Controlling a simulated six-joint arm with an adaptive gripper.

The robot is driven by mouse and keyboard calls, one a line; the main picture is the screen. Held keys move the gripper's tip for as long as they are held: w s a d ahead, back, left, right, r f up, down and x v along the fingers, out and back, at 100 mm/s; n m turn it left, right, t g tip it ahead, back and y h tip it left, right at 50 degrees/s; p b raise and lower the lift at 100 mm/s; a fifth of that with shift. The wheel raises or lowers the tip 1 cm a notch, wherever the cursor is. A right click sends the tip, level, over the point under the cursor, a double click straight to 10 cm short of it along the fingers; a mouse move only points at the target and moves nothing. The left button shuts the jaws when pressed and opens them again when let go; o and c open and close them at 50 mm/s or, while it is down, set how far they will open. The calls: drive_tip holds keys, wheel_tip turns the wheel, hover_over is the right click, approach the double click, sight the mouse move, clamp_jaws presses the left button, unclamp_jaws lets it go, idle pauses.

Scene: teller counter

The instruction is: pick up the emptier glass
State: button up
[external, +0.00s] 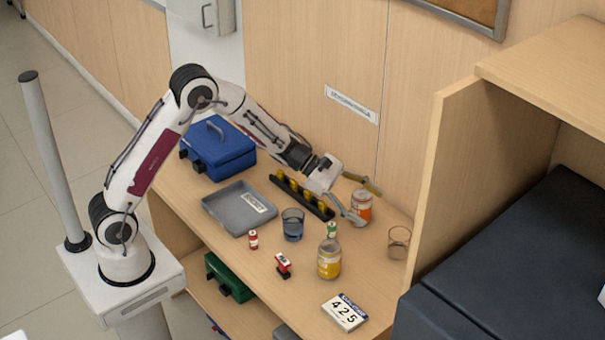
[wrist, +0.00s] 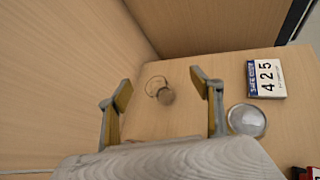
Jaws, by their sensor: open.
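A clear glass (external: 399,243) stands upright at the right of the counter, near the partition, and looks nearly empty. It also shows in the wrist view (wrist: 158,88), beyond and between my fingertips, not touched. A blue-looking glass (external: 293,225) stands mid-counter beside the grey tray; it looks fuller, though its level is hard to read. It is not visible in the wrist view. My gripper (external: 366,203) is open and empty, pointing right, above the counter near the orange-labelled can (external: 362,208). The wrist view also shows its two spread fingers (wrist: 161,87).
A black rack (external: 324,213), grey tray (external: 226,218) and blue box (external: 232,160) lie left. The back wall and right partition (external: 440,180) border the clear glass.

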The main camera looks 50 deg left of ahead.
drive_tip(key=w+d+f+n+t, duration=0.1)
drive_tip(key=w+f+n, duration=0.3)
drive_tip(key=f, duration=0.4)
drive_tip(key=shift+w+f+n+y, duration=0.2)
drive_tip(key=shift+w+n+y, duration=0.1)
drive_tip(key=shift+w, duration=0.15)
drive_tip(key=shift+x, duration=1.3)
drive_tip(key=shift+x, duration=2.65)
drive_tip(key=c, duration=1.8)
drive_tip(key=shift+o, duration=0.2)
drive_tip(key=shift+r, duration=0.25)
